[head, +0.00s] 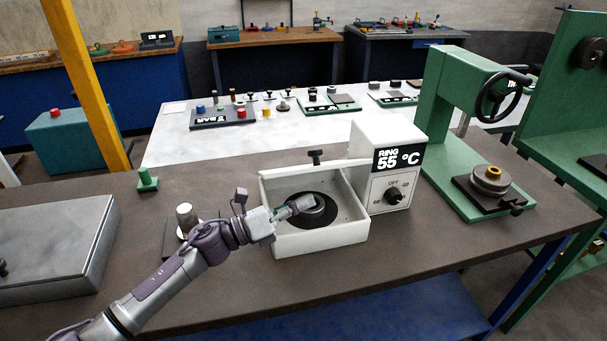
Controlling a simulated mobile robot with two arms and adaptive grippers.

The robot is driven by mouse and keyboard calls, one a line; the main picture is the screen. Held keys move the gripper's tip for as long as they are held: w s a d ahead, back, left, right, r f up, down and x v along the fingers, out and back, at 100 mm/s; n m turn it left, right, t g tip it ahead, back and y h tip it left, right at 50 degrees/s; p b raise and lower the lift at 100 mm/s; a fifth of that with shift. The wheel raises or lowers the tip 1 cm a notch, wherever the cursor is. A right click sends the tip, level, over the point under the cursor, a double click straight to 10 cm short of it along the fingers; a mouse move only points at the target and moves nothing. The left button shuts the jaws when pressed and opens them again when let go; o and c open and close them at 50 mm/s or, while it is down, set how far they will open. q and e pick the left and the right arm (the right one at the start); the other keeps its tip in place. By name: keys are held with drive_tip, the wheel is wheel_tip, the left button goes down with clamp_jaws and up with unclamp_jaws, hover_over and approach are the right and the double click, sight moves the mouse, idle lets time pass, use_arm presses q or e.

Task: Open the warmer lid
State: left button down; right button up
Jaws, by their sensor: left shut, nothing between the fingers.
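The warmer is a white open-topped box (320,240) joined to a white control housing (372,145) on its right. The housing's display reads RING 55 °C above a black dial (394,196). Inside the box is a dark round plate (327,219) with a grey ring-like part, partly hidden by my gripper. No lid covers the box; a black T-shaped knob (315,156) stands at its back edge, and I cannot tell whether it belongs to the lid. My left gripper (308,204) is shut and empty, reaching over the left wall above the plate. My right gripper is out of view.
A green press (449,130) with a black handwheel stands right of the warmer. A grey metal box (55,250) lies at the left of the brown bench. The bench front is mostly clear.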

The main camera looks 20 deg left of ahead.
use_arm(q)
drive_tip(key=w+a+r+n+p, duration=0.1)
drive_tip(key=r+p, duration=0.1)
drive_tip(key=r, duration=0.1)
drive_tip(key=w+r+n+p, duration=0.1)
drive_tip(key=w+r+p, duration=0.1)
drive_tip(key=r, duration=0.1)
drive_tip(key=w+a+r+n+y+p, duration=0.1)
drive_tip(key=w+r+p, duration=0.1)
drive_tip(key=r+p, duration=0.1)
drive_tip(key=shift+w+a+r+n, duration=0.15)
drive_tip(key=shift+a+r+n, duration=0.05)
drive_tip(key=shift+a+n, duration=0.15)
drive_tip(key=shift+n+y, duration=0.4)
drive_tip(key=shift+n, duration=0.55)
drive_tip(key=w+a+r, duration=0.2)
drive_tip(key=shift+w+r+p, duration=0.15)
drive_tip(key=shift+w+p, duration=0.25)
drive_tip(key=shift+w+a+r, duration=0.35)
drive_tip(key=shift+w+r, duration=0.1)
drive_tip(key=shift+w, duration=0.2)
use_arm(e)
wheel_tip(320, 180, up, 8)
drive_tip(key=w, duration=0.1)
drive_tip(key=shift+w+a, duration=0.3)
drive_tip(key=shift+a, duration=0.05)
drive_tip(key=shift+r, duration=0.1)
